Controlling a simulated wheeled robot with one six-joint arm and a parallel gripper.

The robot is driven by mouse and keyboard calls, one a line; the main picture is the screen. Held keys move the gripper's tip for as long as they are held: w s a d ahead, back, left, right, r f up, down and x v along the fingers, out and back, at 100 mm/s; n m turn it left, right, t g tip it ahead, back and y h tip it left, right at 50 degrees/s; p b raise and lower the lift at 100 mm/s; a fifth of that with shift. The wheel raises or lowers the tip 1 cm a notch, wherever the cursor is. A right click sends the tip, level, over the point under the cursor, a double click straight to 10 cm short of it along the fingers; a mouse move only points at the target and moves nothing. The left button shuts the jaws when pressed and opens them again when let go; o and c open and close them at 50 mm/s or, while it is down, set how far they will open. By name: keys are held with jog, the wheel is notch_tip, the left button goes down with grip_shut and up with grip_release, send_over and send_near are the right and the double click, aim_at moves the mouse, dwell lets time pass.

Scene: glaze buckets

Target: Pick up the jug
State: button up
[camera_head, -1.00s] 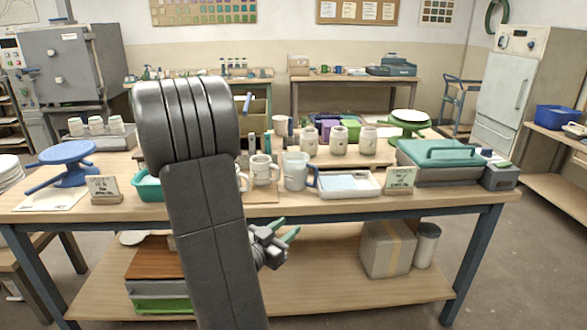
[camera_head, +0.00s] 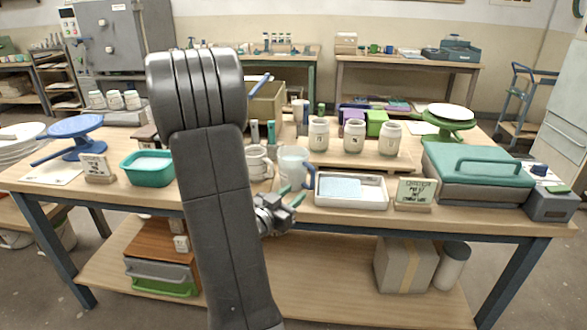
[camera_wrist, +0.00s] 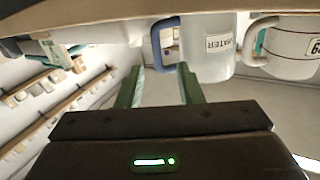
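The jug (camera_head: 291,167) is a pale, translucent vessel with a blue handle, standing upright near the front edge of the workbench (camera_head: 105,198). In the wrist view, which looks upside down, the jug (camera_wrist: 208,50) carries a WATER label, and its blue handle lies ahead of my fingers. My gripper (camera_head: 291,194) is at the bench's front edge, just below and in front of the jug. The wrist view shows my gripper (camera_wrist: 160,68) open, with two green fingers apart and nothing between them. I cannot tell whether a finger touches the handle.
A cream mug (camera_head: 257,163) stands close to the jug's left. A white tray (camera_head: 350,203) is close on its right, with a small sign (camera_head: 415,193) beyond. Several labelled jars, including one (camera_head: 319,135), stand behind. A teal tub (camera_head: 147,168) is at left.

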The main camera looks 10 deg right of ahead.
aim_at(313, 180)
jog(key=x, duration=0.4)
jog(key=shift+w+d, duration=0.1)
jog(key=shift+d, duration=0.05)
jog(key=shift+x, duration=2.65)
jog(key=shift+d, duration=0.1)
grip_shut()
